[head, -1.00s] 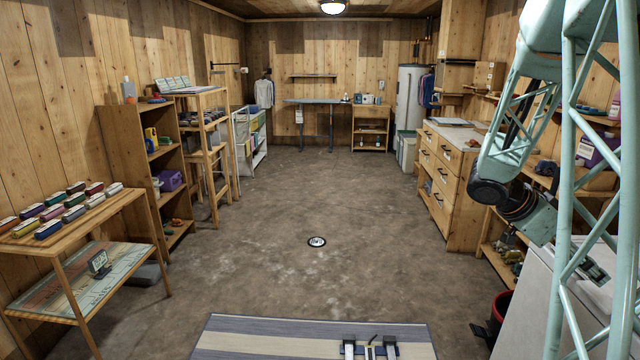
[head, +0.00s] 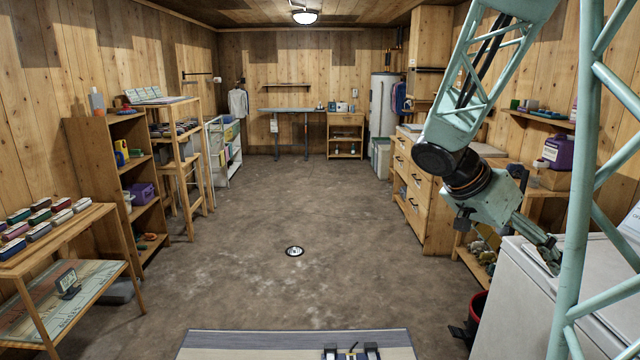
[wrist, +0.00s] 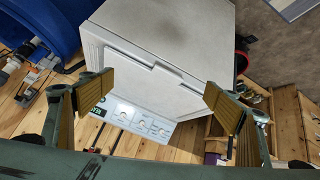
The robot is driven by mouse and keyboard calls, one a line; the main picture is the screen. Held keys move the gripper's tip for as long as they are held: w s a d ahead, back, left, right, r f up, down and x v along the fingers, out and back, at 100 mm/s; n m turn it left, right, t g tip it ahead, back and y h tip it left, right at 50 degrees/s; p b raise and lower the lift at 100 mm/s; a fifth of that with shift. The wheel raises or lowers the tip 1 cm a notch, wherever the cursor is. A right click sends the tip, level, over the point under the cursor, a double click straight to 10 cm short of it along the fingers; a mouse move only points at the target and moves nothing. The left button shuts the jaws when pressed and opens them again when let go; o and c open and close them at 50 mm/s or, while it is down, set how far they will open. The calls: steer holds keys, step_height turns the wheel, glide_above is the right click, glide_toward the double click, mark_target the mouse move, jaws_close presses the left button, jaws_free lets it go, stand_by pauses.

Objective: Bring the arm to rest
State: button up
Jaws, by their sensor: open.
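My arm hangs down on the right side of the head view, with my gripper (head: 545,250) at its lower end, beside and over the white appliance (head: 520,310). In the wrist view my gripper (wrist: 158,92) shows its two yellow-padded fingers spread wide apart, with nothing between them. The white appliance (wrist: 150,50), with its lid and a control panel of knobs, lies beyond the fingers. No gap or contact between the fingers and the appliance can be judged exactly.
A red bucket (head: 478,305) stands on the floor left of the appliance. A striped mat (head: 250,345) lies in front.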

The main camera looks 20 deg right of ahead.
steer(key=s+a+r+n+t+y, duration=0.2)
steer(key=s+a+n, duration=0.2)
steer(key=a, duration=1)
steer(key=s+a+r+n+t+y, duration=0.2)
steer(key=s+a+n, duration=0.3)
steer(key=a, duration=0.9)
steer(key=s+a+r+n+t+y, duration=0.2)
steer(key=s+a+n+y, duration=0.2)
steer(key=a+n, duration=0.4)
steer(key=shift+s+a+r+n, duration=0.3)
steer(key=shift+s+a, duration=0.4)
steer(key=shift+a, duration=2.55)
steer(key=shift+f, duration=0.1)
steer(key=shift+f+b, duration=0.35)
steer(key=shift+f, duration=0.2)
steer(key=shift+r, duration=0.1)
step_height(320, 180, up, 18)
steer(key=p, duration=1.7)
steer(key=shift+f+p, duration=0.2)
steer(key=shift+p, duration=0.1)
